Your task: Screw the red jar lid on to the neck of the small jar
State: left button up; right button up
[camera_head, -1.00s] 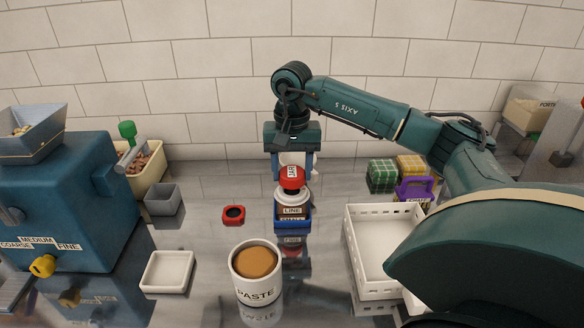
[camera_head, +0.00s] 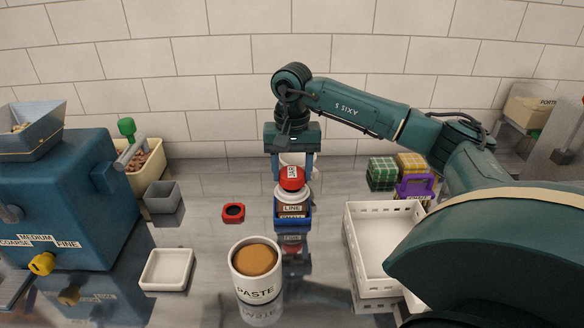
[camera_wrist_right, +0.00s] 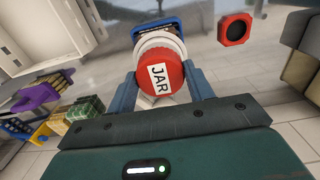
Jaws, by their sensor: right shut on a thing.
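The red jar lid (camera_head: 292,178), labelled JAR, is upright at the top of the small jar (camera_head: 291,198). In the right wrist view, the lid (camera_wrist_right: 160,75) lies between the two fingers of my right gripper (camera_wrist_right: 163,92), which is shut on it. The jar's pale top shows just under the lid; whether the threads are engaged cannot be told. My right gripper (camera_head: 292,172) comes down from above and behind the lid. My left gripper is not in view.
A red ring-like piece with a dark centre (camera_head: 233,212) lies left of the holder. A PASTE cup (camera_head: 256,288) stands in front. A white crate (camera_head: 352,240) is at the right, a white tray (camera_head: 148,285) and blue grinder (camera_head: 85,200) at the left.

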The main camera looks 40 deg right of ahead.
aim_at(293, 173)
jog(key=shift+f+b, duration=0.45)
jog(key=shift+f, duration=0.35)
jog(key=o, duration=1.2)
jog(key=shift+r, duration=0.2)
notch_tip(293, 173, up, 13)
jog(key=shift+f+p, duration=0.1)
jog(key=shift+p, duration=0.8)
